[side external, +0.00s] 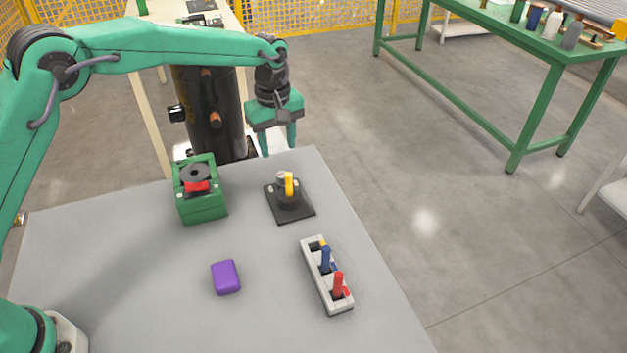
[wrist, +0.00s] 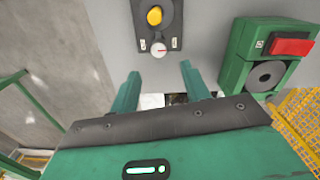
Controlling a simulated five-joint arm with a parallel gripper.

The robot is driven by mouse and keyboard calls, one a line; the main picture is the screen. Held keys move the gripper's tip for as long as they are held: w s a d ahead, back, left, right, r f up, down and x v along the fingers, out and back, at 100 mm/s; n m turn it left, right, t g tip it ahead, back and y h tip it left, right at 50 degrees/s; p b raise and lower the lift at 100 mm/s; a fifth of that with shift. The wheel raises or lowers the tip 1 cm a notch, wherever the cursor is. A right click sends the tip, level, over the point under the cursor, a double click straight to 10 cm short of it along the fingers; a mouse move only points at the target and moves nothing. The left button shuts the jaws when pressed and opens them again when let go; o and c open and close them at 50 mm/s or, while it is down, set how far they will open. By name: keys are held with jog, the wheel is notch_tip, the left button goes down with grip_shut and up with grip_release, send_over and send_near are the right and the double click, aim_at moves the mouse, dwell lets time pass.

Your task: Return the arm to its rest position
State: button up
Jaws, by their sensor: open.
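My arm is green and reaches across the table from the left. My gripper (side external: 279,146) hangs near the table's far edge, above and behind the black base with the yellow handle. Its two green fingers are apart with nothing between them. In the wrist view the fingers (wrist: 168,96) also stand apart and empty. My gripper touches nothing that I can see.
On the grey table (side external: 150,300) stand a green box with a red part (side external: 203,206), a black base with a yellow handle (side external: 291,205), a purple block (side external: 226,277) and a holder with blue and red pieces (side external: 318,277). A dark cylinder (side external: 228,120) stands behind.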

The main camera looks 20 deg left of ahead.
jog(key=s+a+r+m+t, duration=0.1)
jog(key=s+a+r+m, duration=0.2)
jog(key=s+a+r, duration=0.35)
jog(key=s+a+r+m+t, duration=0.2)
jog(key=s+a+r, duration=0.2)
jog(key=s+r, duration=0.45)
jog(key=s+a+m+t, duration=0.1)
jog(key=s+a+m, duration=0.2)
jog(key=s, duration=0.6)
jog(key=s+a+f+m+t, duration=0.1)
jog(key=s+a+m, duration=0.2)
jog(key=s, duration=0.6)
jog(key=shift+s+a+f, duration=0.2)
jog(key=shift+a+f, duration=0.1)
jog(key=shift+a, duration=0.1)
